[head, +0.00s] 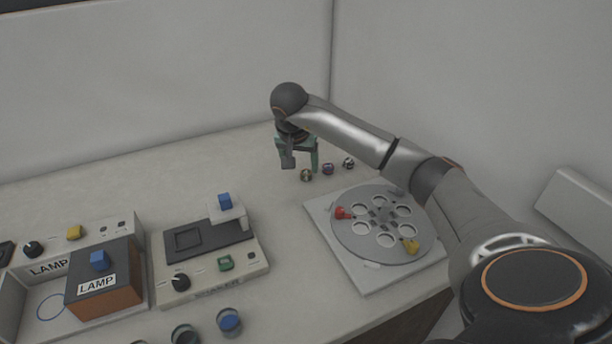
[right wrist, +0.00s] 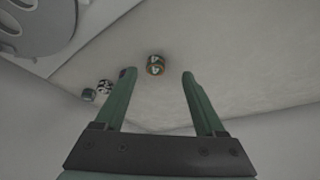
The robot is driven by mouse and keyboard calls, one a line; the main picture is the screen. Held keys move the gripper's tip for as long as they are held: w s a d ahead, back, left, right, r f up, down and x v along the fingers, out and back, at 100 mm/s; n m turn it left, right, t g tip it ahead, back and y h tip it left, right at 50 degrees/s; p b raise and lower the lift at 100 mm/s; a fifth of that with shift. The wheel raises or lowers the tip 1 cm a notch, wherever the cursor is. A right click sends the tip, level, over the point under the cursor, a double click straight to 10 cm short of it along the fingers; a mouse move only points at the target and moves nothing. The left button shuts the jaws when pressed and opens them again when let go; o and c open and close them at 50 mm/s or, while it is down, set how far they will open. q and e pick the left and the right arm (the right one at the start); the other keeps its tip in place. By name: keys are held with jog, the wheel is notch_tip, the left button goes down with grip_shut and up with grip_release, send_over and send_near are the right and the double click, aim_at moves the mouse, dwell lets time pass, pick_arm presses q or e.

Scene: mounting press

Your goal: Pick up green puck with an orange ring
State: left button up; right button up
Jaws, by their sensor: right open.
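The green puck with an orange ring (head: 306,175) lies on the table, left of two other small pucks. In the right wrist view the puck (right wrist: 155,66) shows dark green with an orange band and a pale mark, just beyond the fingertips and between their lines. My right gripper (head: 301,166) is open and empty, pointing down above and beside the puck. Its two green fingers (right wrist: 157,75) show apart in the right wrist view. I cannot tell the exact height gap. My left gripper is not in view.
A round plate with holes (head: 341,236) stands nearer. A shaker (head: 255,262) and a lamp box (head: 128,296) stand left. The table behind is clear.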

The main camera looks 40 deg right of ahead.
aim_at(306, 173)
jog(key=x, duration=0.4)
jog(key=shift+d+f, duration=0.2)
jog(key=shift+d, duration=0.3)
grip_shut()
